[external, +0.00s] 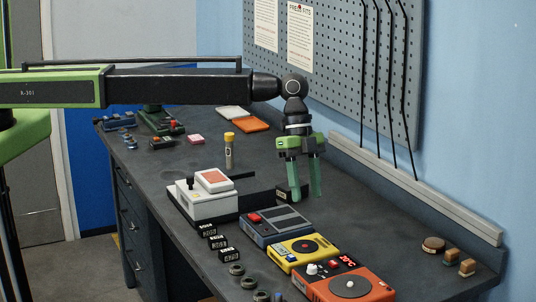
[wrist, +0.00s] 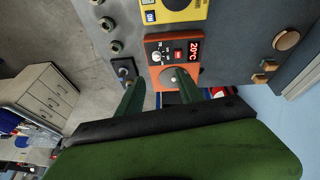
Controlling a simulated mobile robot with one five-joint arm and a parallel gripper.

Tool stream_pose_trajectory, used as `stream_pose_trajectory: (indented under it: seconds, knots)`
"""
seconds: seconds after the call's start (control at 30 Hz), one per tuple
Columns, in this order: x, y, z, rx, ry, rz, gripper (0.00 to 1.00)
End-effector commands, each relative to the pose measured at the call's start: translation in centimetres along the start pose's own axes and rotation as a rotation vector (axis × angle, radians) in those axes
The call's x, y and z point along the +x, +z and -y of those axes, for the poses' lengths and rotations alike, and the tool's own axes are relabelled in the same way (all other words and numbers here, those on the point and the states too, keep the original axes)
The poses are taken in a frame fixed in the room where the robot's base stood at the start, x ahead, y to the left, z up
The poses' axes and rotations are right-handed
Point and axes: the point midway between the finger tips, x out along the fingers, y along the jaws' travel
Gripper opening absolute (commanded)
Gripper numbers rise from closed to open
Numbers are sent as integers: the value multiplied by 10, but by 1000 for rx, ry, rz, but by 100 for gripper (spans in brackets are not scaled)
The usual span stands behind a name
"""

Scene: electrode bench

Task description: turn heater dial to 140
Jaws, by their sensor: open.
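The heater is an orange box (external: 322,291) at the front right of the bench, with a round grey plate (external: 349,286), a white dial (external: 312,268) and a red display (external: 347,261) reading 20°C. In the wrist view the heater (wrist: 150,44) lies beyond my fingertips, with its dial (wrist: 156,57) and display (wrist: 193,48) showing. My gripper (external: 305,193) is open and empty, its two green fingers pointing down above the bench, behind the heater and apart from it. In the wrist view my gripper (wrist: 160,82) partly covers the heater's plate end.
A yellow device (external: 303,249) and a blue-grey device (external: 277,226) stand in a row behind the heater. A white instrument (external: 205,200) stands to their left. Small round parts (external: 237,270) lie left of the heater, and brown pieces (external: 433,244) lie to its right.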

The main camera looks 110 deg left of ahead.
Motion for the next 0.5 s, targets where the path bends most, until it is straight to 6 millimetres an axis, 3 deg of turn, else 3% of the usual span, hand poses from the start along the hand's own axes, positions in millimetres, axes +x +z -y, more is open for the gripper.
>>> stream_pose_trajectory:
  seconds: [0.13, 0.27, 0.43, 0.5]
  knots:
    - [-3, 24, 15, -499, -129, 45, 43]
    - [-3, 30, 13, -885, -277, 40, 43]
    - [0, 17, -11, -1227, -465, -38, 43]
    - [4, 1, -35, -1285, -537, -84, 43]
